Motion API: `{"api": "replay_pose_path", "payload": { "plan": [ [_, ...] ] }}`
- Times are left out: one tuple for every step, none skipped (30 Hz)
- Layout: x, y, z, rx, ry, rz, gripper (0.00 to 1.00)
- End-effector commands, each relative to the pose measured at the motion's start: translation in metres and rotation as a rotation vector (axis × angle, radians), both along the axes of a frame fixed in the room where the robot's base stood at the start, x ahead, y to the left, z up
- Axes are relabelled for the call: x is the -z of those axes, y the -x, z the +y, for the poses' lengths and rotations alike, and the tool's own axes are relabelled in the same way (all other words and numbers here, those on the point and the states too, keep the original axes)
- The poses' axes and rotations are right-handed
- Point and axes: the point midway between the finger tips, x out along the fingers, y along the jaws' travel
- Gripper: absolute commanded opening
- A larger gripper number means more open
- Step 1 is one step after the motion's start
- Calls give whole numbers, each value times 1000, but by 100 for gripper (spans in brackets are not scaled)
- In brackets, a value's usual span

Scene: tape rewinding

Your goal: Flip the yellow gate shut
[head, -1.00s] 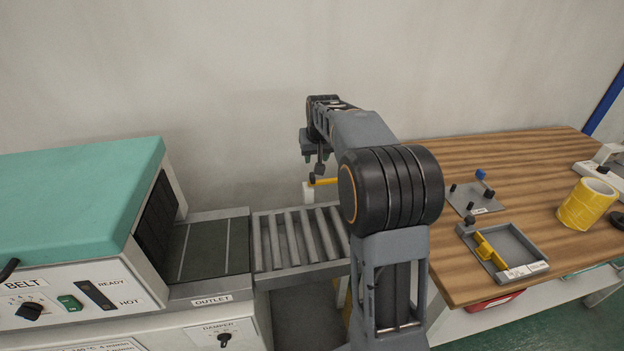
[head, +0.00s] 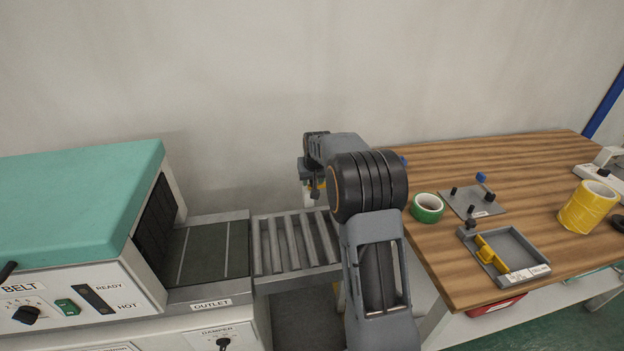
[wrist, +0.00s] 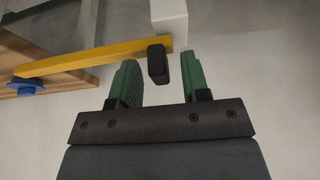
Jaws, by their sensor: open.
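The yellow gate is a long bar (wrist: 95,57) in the wrist view. It runs from the left edge to a white post (wrist: 169,22), with a black knob (wrist: 157,64) at that end. My gripper (wrist: 158,72) is open, with green fingers either side of the knob in the picture. I cannot tell whether they touch it. In the head view my gripper (head: 313,186) is above the far end of the roller section, partly hidden.
The roller section (head: 290,243) adjoins the belt machine (head: 75,215) at left. A wooden table (head: 440,170) at right holds a green tape roll (head: 427,208), yellow tape rolls (head: 588,206), a grey peg plate (head: 470,203) and a grey tray (head: 530,258) with a yellow latch. A wall stands behind.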

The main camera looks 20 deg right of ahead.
Motion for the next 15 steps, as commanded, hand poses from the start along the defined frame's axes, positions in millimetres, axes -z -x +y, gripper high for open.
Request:
{"api": "replay_pose_path", "payload": {
  "plan": [
    [0, 0, 0, 0, 0, 0, 43],
    [0, 0, 0, 0, 0, 0, 43],
    [0, 0, 0, 0, 0, 0, 43],
    [0, 0, 0, 0, 0, 0, 43],
    [0, 0, 0, 0, 0, 0, 40],
    [0, 0, 0, 0, 0, 0, 36],
    [0, 0, 0, 0, 0, 0, 33],
    [0, 0, 0, 0, 0, 0, 30],
    [0, 0, 0, 0, 0, 0, 26],
    [0, 0, 0, 0, 0, 0, 23],
    [0, 0, 0, 0, 0, 0, 21],
    [0, 0, 0, 0, 0, 0, 17],
    [0, 0, 0, 0, 0, 0, 14],
    [0, 0, 0, 0, 0, 0, 11],
    [0, 0, 0, 0, 0, 0, 7]
  ]
}}
